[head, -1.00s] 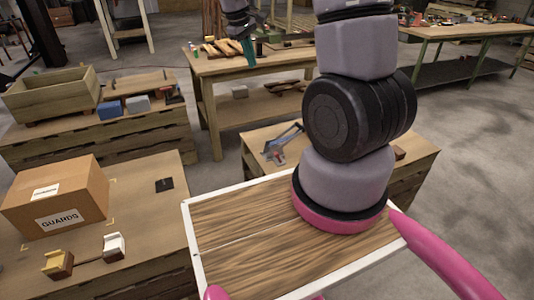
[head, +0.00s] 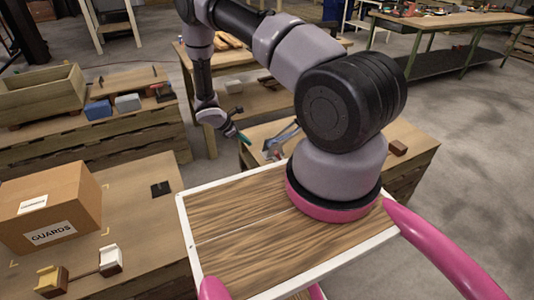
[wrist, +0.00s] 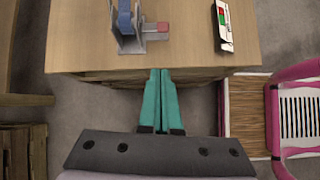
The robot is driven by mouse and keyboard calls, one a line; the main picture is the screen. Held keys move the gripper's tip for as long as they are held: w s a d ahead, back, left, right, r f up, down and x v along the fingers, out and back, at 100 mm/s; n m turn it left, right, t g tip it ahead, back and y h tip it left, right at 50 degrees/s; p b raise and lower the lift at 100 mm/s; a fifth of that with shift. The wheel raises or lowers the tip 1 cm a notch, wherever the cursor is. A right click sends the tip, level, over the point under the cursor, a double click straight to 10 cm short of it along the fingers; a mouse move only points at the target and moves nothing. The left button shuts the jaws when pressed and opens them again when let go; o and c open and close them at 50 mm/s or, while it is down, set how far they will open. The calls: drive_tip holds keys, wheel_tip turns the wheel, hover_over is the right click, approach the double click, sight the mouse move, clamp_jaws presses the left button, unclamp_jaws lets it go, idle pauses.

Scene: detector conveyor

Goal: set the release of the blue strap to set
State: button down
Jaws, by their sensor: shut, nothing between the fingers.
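A grey fixture with a blue strap (wrist: 124,18) stands on a wooden bench at the top of the wrist view, with a grey block (wrist: 157,30) beside it. In the head view the same grey-and-blue fixture (head: 285,138) is on the bench behind my arm, partly hidden. I cannot tell which part is the release or how it is set. My gripper (wrist: 160,72) has teal fingers, shut and empty, pointing at the bench's edge and apart from the fixture. In the head view my gripper (head: 243,138) is just left of the fixture.
A white device with green and red patches (wrist: 221,25) lies on the bench right of the fixture. A brown block (head: 398,147) is at the bench's right.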

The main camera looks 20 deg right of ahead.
sight(278, 156)
drive_tip(key=shift+n, duration=0.8)
drive_tip(key=f, duration=0.5)
drive_tip(key=shift+s+d, duration=0.15)
drive_tip(key=shift+s, duration=0.2)
drive_tip(key=d+f, duration=0.2)
drive_tip(key=d, duration=0.1)
drive_tip(key=d+f, duration=0.4)
drive_tip(key=d, duration=0.1)
drive_tip(key=shift+w+d+f, duration=0.15)
drive_tip(key=shift+d+f, duration=0.05)
drive_tip(key=shift+d, duration=0.15)
drive_tip(key=shift+d+r, duration=0.25)
drive_tip(key=shift+d, duration=0.35)
drive_tip(key=shift+r, duration=0.1)
